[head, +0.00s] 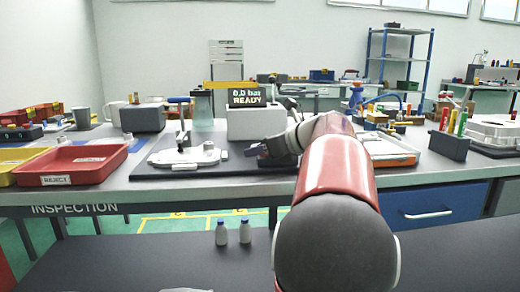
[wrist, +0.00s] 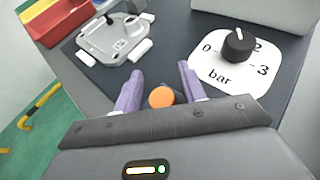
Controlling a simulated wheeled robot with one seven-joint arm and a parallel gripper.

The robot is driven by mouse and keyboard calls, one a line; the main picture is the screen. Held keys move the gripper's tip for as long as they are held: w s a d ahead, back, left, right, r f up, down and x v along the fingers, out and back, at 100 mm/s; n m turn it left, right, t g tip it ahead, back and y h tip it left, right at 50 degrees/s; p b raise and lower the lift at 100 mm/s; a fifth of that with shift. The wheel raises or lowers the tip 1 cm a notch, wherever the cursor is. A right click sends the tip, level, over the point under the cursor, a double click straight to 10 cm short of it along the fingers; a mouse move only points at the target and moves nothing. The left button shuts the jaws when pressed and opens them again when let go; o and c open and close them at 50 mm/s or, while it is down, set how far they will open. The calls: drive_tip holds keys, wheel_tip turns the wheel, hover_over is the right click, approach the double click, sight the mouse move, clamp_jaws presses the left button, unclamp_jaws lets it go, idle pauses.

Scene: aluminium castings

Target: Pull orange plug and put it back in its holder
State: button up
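The orange plug (wrist: 162,97) shows as a round orange top in the wrist view, between the purple fingers of my gripper (wrist: 160,82). The fingers stand apart, with a visible gap on each side of the plug. How far below the fingers it sits is hard to tell. In the head view my gripper (head: 257,150) is low over the dark mat, right of the grey casting (head: 185,157), and the plug is hidden there. The casting (wrist: 108,42) also shows at upper left in the wrist view. I cannot pick out the plug's holder.
A black pressure knob (wrist: 239,45) on a white dial plate lies right of my fingers. A tester box (head: 256,121) stands behind, its display (head: 248,98) reading 0.0 bar READY. A red reject tray (head: 72,165) is at left. A dark pen holder (head: 448,144) stands at right.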

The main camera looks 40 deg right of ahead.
drive_tip(key=shift+o, duration=0.5)
drive_tip(key=shift+s+f, duration=0.1)
drive_tip(key=v, duration=0.7)
drive_tip(key=shift+s+d, duration=0.1)
drive_tip(key=shift+s, duration=0.2)
